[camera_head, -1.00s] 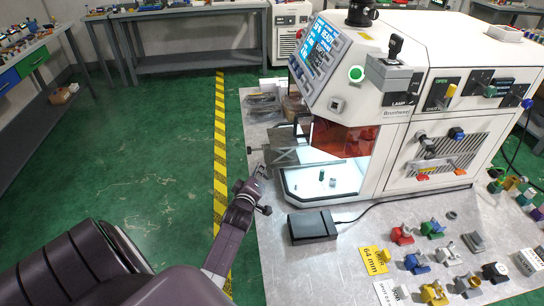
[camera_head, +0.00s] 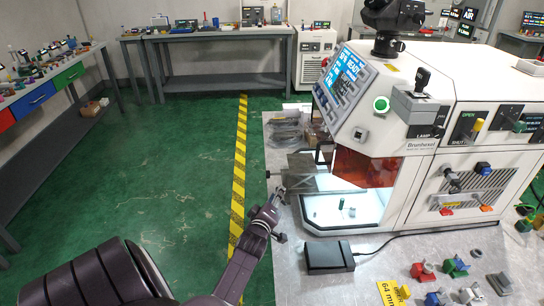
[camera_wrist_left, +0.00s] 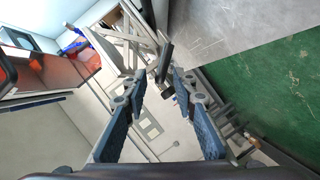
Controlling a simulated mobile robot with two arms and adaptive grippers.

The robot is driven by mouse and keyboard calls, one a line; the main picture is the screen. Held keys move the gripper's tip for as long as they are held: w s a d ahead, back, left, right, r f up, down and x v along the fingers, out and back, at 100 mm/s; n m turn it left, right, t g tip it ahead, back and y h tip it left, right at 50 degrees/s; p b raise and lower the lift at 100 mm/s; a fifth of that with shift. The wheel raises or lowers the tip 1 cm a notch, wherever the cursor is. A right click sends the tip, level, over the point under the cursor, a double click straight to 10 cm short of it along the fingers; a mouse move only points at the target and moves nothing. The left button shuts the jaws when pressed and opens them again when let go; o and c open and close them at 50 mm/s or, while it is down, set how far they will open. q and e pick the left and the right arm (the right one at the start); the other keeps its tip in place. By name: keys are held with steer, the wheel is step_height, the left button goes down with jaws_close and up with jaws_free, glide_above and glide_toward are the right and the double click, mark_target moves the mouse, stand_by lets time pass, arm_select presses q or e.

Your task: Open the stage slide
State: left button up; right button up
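The white machine (camera_head: 420,160) has an open, lit bay with an orange window (camera_head: 365,170). A pale stage plate (camera_head: 322,214) lies at the bay's floor, with a small green piece and a light piece on it. A grey metal braced part (camera_head: 303,184), likely part of the stage slide, sticks out at the bay's left side; it shows in the wrist view too (camera_wrist_left: 132,42). My left gripper (camera_head: 279,194) is at its outer end. In the wrist view its fingers (camera_wrist_left: 160,80) are apart, with a dark bar (camera_wrist_left: 166,60) just ahead between the tips; contact is unclear. My right gripper is not in view.
A black box (camera_head: 328,257) with a cable sits on the metal table (camera_head: 290,275) in front of the bay. Several coloured parts (camera_head: 455,267) lie at the right. Green floor with a yellow-black stripe (camera_head: 239,170) is clear to the left.

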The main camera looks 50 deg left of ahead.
arm_select(q)
steer(key=v, duration=1.1)
steer(key=shift+s, duration=0.2)
